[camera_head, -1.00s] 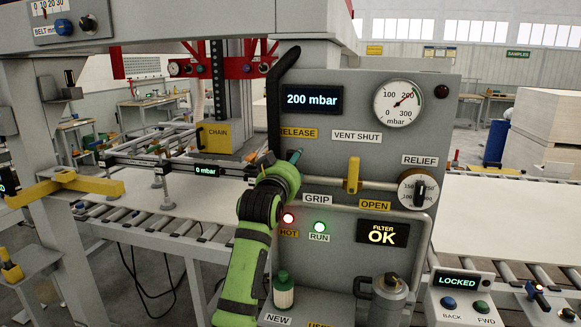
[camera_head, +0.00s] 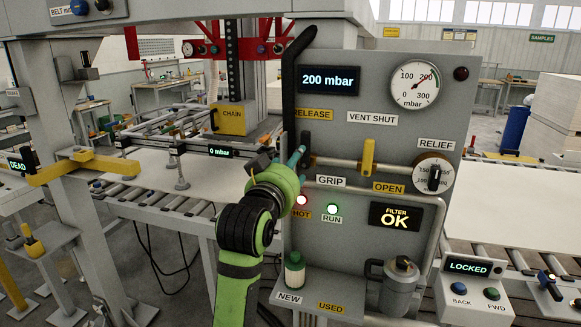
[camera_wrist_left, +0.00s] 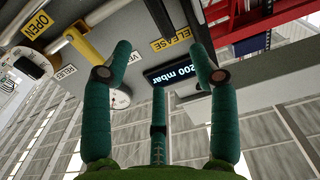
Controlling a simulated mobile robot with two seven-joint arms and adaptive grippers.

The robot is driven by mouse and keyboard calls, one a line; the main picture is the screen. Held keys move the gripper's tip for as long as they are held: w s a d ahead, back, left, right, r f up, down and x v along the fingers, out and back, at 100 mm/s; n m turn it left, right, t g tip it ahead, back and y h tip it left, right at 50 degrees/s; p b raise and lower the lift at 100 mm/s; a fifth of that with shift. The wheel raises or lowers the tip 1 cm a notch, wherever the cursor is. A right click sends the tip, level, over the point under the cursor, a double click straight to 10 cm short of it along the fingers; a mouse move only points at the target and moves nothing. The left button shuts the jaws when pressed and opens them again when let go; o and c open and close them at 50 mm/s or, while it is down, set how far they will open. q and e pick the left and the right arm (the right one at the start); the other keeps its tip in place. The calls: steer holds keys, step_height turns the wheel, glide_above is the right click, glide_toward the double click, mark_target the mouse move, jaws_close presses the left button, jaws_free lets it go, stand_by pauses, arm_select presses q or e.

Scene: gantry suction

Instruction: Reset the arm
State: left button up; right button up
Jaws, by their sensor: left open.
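My left gripper (camera_head: 298,158) has teal fingers at the end of a green arm. It is in front of the grey panel's (camera_head: 340,225) left side, between the RELEASE label (camera_head: 312,114) and the GRIP label (camera_head: 332,181). In the left wrist view its fingers stand apart and nothing is seen clamped between them. A dark piece (camera_head: 305,141) shows just behind the fingertips; contact cannot be told. A gantry arm carries a 0 mbar display (camera_head: 220,151) over a pale sheet (camera_head: 206,178) on rollers. My right gripper is not in view.
The panel has a 200 mbar display (camera_head: 328,80), a yellow valve handle (camera_head: 368,157) and a relief dial (camera_head: 433,175). A yellow bar (camera_head: 75,168) is at the left near a DEAD display (camera_head: 20,164). A LOCKED box (camera_head: 468,268) stands at the right.

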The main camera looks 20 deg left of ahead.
arm_select(q)
steer(key=shift+f, duration=0.1)
